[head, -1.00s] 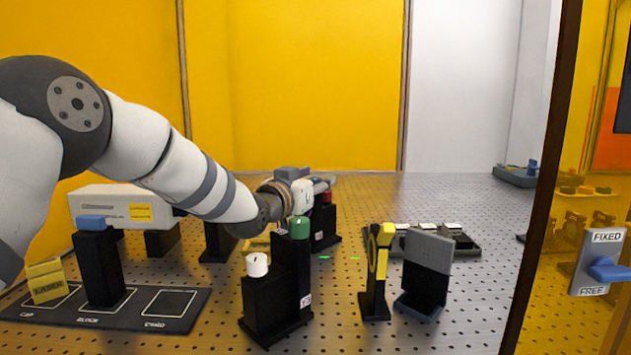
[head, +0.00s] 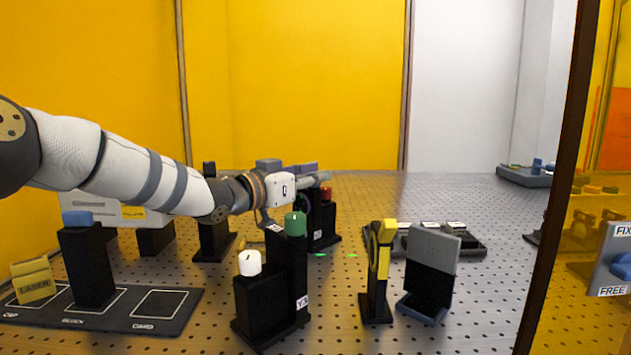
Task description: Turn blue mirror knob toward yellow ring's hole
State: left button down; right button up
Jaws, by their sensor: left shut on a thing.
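The yellow ring (head: 383,233) stands upright on a black post right of centre; its hole is seen nearly edge-on. My left gripper (head: 318,180) is at the rear black mirror mount (head: 322,222), just above and beside its red knob (head: 326,192). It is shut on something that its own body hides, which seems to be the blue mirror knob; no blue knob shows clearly. The front mirror mount (head: 268,300) carries a white knob (head: 249,263) and a green knob (head: 296,224). My right gripper is out of view.
A grey plate (head: 432,248) on a black stand is right of the ring. A dark tray (head: 165,325) with a blue-topped post and yellow laser sign (head: 33,281) lies left. Two small green spots (head: 351,254) show on the perforated table. A dark frame post (head: 557,180) stands right.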

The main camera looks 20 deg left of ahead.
pick_arm(q)
jog(key=shift+f+m+g+h+b, duration=0.1)
jog(key=shift+m+g+h+b, duration=0.35)
jog(key=shift+m+g+h, duration=0.55)
jog(key=shift+h, duration=0.5)
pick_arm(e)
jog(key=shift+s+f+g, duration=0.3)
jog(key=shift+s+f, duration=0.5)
pick_arm(q)
jog(key=shift+m, duration=0.4)
jog(key=c, duration=1.4)
grip_release()
jog(key=shift+o, duration=0.2)
jog(key=v, duration=1.2)
